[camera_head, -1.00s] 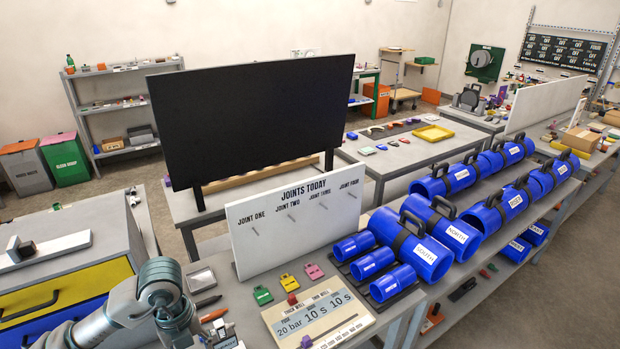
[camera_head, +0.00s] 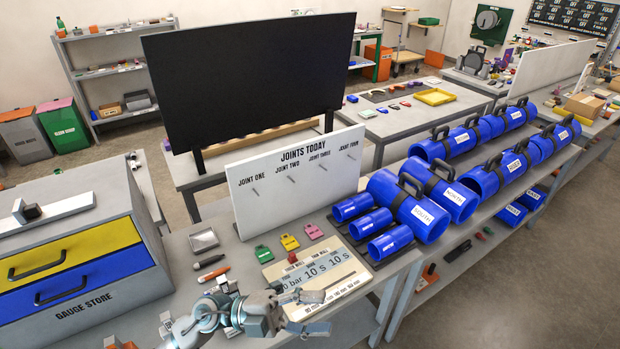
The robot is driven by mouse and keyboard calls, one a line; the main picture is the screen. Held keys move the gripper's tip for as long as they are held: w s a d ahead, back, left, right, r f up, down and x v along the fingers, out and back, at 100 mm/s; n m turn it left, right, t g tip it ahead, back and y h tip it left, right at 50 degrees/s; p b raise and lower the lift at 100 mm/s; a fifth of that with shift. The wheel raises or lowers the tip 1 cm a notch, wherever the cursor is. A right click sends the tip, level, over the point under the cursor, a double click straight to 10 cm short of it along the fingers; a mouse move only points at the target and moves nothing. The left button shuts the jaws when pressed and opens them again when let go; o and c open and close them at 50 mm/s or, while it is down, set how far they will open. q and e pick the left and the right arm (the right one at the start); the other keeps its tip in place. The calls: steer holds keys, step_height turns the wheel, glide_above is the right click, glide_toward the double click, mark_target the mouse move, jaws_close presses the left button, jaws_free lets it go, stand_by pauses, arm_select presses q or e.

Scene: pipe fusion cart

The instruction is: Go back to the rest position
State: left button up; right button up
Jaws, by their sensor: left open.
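My left gripper (camera_head: 308,312) is at the bottom middle, its arm coming in from the lower left. Its fingers are spread and nothing shows between them. It hangs over the front edge of the bench (camera_head: 215,245), in front of the cream board (camera_head: 345,270) with "bar 10 s 10 s" on it, and hides the board's lower left part. My right gripper is not in view.
Green, yellow and pink tags (camera_head: 289,243) lie behind the board. A white "JOINTS TODAY" panel (camera_head: 295,178) stands behind them. Blue pipes (camera_head: 408,205) fill the bench to the right. The gauge store drawers (camera_head: 80,262) stand left. Floor is clear at lower right.

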arm_select(q)
steer(key=w+a+f+n+t+y, duration=0.2)
steer(key=w+a+n+t+y, duration=0.3)
steer(key=n+t, duration=0.65)
steer(key=w+a+f+n+t+y, duration=0.1)
steer(key=w+a+n+t+y, duration=0.2)
steer(key=w+a+n+t, duration=0.6)
steer(key=s+a+f+n+g+y, duration=0.1)
steer(key=a+f+n+y, duration=0.1)
steer(key=f+n+y, duration=0.6)
steer(key=s+a+f+n+y, duration=0.1)
steer(key=a+f+n+y, duration=0.2)
steer(key=f, duration=0.8)
steer(key=s+a+f+g+y, duration=0.25)
steer(key=s+f+g, duration=1.05)
steer(key=s+f, duration=0.9)
steer(key=s+f+g, duration=0.1)
steer(key=s+f, duration=0.2)
steer(key=f, duration=2.2)
steer(key=s+a+f, duration=0.1)
steer(key=s+f, duration=0.7)
steer(key=s+a+f+m+g, duration=0.1)
steer(key=s+a+f, duration=0.1)
steer(key=s+f, duration=0.6)
steer(key=shift+s+a, duration=0.3)
steer(key=shift+s, duration=0.45)
